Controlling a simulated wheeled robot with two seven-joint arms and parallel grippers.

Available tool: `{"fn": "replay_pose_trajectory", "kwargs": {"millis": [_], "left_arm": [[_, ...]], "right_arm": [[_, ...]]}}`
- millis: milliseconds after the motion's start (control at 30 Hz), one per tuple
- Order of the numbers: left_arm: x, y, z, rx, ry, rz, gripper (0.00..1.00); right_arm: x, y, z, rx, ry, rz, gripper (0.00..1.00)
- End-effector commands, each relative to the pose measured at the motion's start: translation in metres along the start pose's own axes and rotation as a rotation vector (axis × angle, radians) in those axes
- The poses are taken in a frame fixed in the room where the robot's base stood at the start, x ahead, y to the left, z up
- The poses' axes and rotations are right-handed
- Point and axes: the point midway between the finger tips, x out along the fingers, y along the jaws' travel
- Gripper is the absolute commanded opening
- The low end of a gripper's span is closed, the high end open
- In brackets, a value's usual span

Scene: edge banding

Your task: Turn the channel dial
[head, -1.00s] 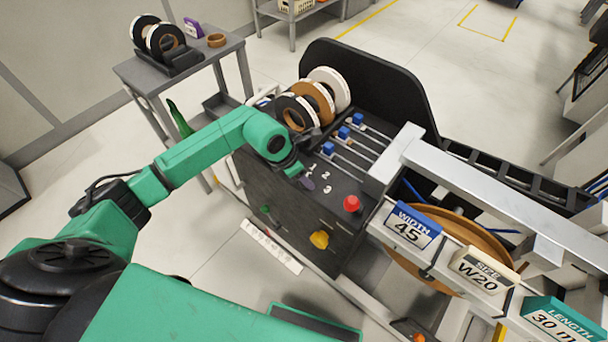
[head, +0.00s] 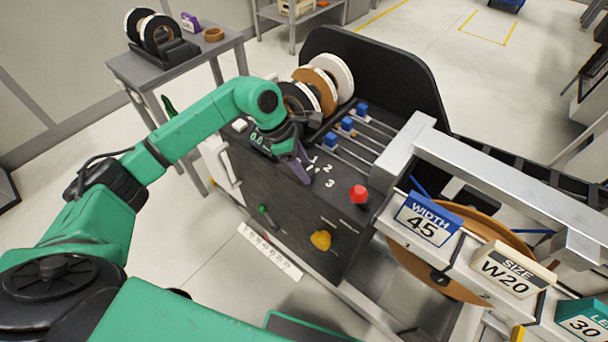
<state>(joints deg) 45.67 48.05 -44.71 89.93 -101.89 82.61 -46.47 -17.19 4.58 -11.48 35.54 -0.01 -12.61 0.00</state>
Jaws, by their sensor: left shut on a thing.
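The channel dial is on the top of the dark machine (head: 280,215), beside the printed white numbers 1, 2 and 3 (head: 328,169). My left gripper (head: 302,176) reaches down to it from the upper left. Its fingers are shut on the dial and hide nearly all of it, so I cannot tell which number it points to. My right gripper is not in view.
A red knob (head: 358,194) stands right of the numbers. Blue sliders (head: 347,124) and tape rolls (head: 322,88) are behind. A yellow knob (head: 320,240) and green lever (head: 264,210) are on the front. The WIDTH 45 sign (head: 428,219) is at the right.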

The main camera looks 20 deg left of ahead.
Motion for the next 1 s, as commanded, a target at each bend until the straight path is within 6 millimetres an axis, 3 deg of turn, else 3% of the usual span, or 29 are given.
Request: {"fn": "replay_pose_trajectory", "kwargs": {"millis": [33, 400, 1000], "left_arm": [[0.005, 0.002, -0.001, 0.038, -0.004, -0.011, 0.0], [0.003, 0.004, 0.001, 0.363, -0.004, -0.146, 0.0], [0.001, 0.005, 0.003, 0.837, -0.002, -0.343, 0.0]], "right_arm": [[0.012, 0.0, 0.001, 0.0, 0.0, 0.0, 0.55], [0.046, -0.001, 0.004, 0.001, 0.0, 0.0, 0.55], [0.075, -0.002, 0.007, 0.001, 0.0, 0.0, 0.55]]}}
